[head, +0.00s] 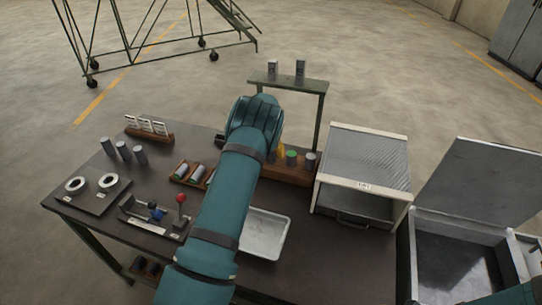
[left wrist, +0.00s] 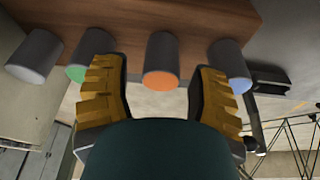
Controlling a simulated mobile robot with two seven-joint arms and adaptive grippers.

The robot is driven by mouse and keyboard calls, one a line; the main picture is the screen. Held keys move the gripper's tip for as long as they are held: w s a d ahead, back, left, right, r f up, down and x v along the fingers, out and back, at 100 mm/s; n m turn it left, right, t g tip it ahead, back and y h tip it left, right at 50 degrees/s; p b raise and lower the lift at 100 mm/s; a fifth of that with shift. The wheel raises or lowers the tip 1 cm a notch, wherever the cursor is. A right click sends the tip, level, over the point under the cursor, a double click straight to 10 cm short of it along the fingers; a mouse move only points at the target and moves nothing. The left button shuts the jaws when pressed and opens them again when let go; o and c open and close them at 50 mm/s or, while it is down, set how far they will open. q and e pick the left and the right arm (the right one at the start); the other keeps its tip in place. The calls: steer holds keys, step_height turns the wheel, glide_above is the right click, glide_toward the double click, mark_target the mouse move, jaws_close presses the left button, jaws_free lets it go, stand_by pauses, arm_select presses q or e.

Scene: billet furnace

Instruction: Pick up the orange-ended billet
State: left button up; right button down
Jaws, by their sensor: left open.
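The orange-ended billet (left wrist: 161,62) is a grey cylinder with an orange end face. It stands in a wooden rack (left wrist: 205,18), between a green-ended billet (left wrist: 76,60) and a blue-ended billet (left wrist: 231,64). My left gripper (left wrist: 156,72) is open, with its yellow pads on either side of the orange-ended billet and a gap visible on both sides. In the head view my left arm covers most of the left gripper and hides the orange-ended billet. The green-ended billet shows to its right in the head view (head: 291,156). My right gripper is not in view.
A plain grey-ended billet (head: 310,159) stands at the rack's right end. A white-framed box (head: 365,183) stands right of the rack, and a pale tray (head: 268,232) lies in front. A post frame (head: 320,112) rises behind. Fixtures occupy the table's left side.

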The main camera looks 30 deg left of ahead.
arm_select(q)
steer(key=shift+x, duration=2.4)
steer(key=shift+o, duration=0.2)
steer(key=shift+a, duration=0.15)
jaws_close()
steer(key=shift+w+r, duration=0.1)
